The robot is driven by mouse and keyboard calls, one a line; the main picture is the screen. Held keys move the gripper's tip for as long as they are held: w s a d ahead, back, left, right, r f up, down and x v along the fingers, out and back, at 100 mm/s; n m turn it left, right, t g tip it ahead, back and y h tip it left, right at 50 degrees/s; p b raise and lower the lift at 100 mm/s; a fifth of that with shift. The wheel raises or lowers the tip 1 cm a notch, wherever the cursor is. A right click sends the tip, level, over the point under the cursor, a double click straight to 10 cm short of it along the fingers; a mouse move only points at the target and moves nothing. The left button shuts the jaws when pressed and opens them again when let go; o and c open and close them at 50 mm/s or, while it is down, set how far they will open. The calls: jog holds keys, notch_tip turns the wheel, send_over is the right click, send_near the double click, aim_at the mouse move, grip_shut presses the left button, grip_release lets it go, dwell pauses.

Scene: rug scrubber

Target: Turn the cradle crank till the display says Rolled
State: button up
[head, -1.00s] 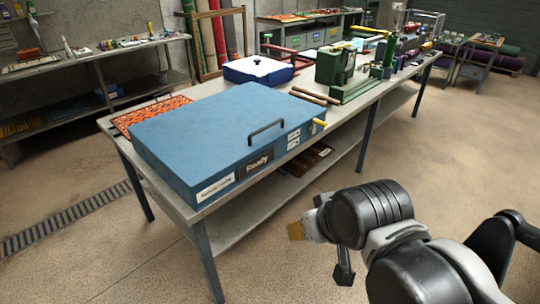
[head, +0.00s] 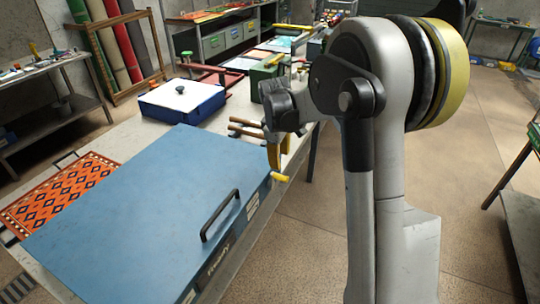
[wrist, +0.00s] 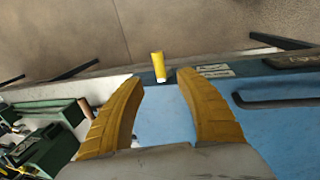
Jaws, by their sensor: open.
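My gripper (head: 276,148) is at the right edge of the large blue box (head: 130,215), close to a short yellow handle (head: 279,177) that sticks out of the box's side. In the wrist view my gripper (wrist: 160,84) is open and empty. The yellow handle (wrist: 159,66) shows just beyond the gap between the fingertips, not enclosed; I cannot tell if they touch. The display (head: 217,260) on the box's front face is seen obliquely and seems to read "Ready". No cradle can be made out for certain.
A black bar handle (head: 220,215) stands up from the box. An orange patterned rug (head: 60,190) lies at left.

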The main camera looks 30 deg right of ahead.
aim_at(282, 176)
jog(key=f+b, duration=0.1)
jog(key=f, duration=0.2)
jog(key=w+d+f+b, duration=0.1)
jog(key=f, duration=0.3)
jog(key=d+f+b, duration=0.1)
jog(key=f, duration=0.2)
jog(key=shift+w+f, duration=0.2)
jog(key=shift+f, duration=0.2)
grip_shut()
